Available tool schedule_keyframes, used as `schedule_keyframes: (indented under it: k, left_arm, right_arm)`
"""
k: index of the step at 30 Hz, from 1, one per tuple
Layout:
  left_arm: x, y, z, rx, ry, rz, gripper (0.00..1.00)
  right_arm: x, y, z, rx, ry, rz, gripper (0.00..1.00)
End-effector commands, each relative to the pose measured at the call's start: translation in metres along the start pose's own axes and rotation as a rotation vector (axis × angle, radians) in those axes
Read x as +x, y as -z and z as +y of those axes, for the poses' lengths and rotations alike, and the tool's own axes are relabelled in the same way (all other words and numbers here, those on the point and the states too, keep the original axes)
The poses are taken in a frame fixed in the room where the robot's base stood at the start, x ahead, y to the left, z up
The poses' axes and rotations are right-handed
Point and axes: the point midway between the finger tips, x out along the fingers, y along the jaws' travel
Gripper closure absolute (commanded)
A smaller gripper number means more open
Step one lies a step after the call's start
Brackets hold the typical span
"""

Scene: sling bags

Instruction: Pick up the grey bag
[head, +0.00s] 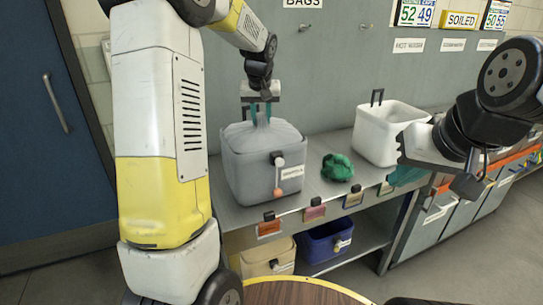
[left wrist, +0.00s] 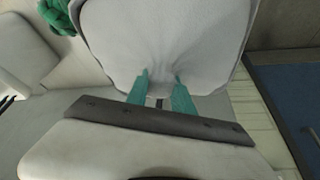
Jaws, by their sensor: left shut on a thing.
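The grey bag (head: 262,135) bulges above the rim of a grey bin (head: 245,175) on the metal counter. Its top is drawn up to a peak between the teal fingers of my left gripper (head: 258,112), which is shut on it from above. In the left wrist view the pale grey cloth (left wrist: 175,35) fills the top and creases between the fingertips of my left gripper (left wrist: 161,76). The bag's lower part is hidden in the bin. My right gripper (head: 408,172) is at the right by the counter's front; its finger gap is not clear.
A crumpled green cloth (head: 338,167) lies on the counter (head: 325,193) between the grey bin and a white bin (head: 385,132). A beige bin (head: 262,262) and a blue bin (head: 325,241) stand on the shelf below. A round wooden top (head: 300,292) is at the bottom.

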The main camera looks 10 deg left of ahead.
Motion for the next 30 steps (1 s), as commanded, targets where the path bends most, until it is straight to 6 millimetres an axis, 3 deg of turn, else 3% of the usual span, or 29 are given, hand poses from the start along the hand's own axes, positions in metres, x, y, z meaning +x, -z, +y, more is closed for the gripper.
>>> schedule_keyframes:
  k: [8,21,30]
  left_arm:
    - [-0.010,0.005,0.000,-0.001,-0.001,0.004,1.00]
    - [-0.082,0.035,0.001,-0.001,-0.001,0.004,1.00]
    - [-0.093,0.038,0.000,0.000,0.000,0.000,1.00]
  right_arm:
    - [0.000,0.000,0.000,0.000,0.000,0.000,1.00]
    - [0.000,0.000,0.000,0.000,0.000,0.000,1.00]
    - [0.000,0.000,0.000,0.000,0.000,0.000,1.00]
